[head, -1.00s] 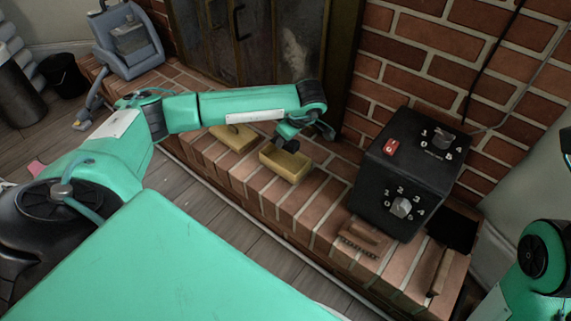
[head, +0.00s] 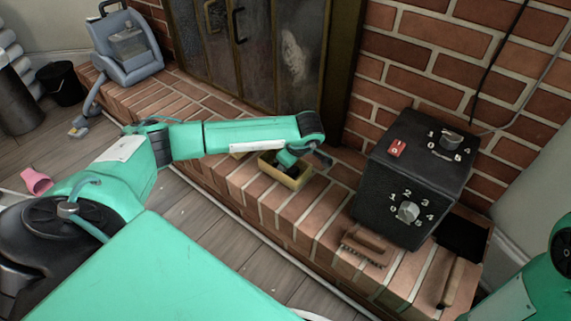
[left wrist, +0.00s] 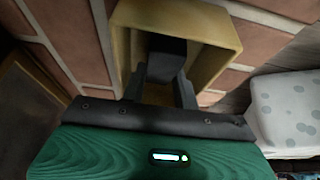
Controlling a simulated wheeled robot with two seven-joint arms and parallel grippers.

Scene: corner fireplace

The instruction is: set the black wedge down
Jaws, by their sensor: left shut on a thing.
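My left gripper (head: 287,164) reaches down into the open yellow box (head: 297,182) on the brick hearth. In the left wrist view the gripper (left wrist: 166,88) is shut on the black wedge (left wrist: 168,48). The wedge lies within the outline of the box (left wrist: 228,36), between its walls. I cannot tell whether the wedge touches the box floor. In the head view the gripper and dark shadow mostly hide the wedge. My right gripper is out of view; only part of the right arm shows at the lower right.
A yellow lid-like piece (head: 238,154) lies left of the box, mostly behind my arm. A black control box (head: 408,185) with knobs and wooden-handled brushes (head: 365,246) stand to the right. A blue-grey machine (head: 128,48) is at the far left. A fireplace door (head: 262,55) rises behind.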

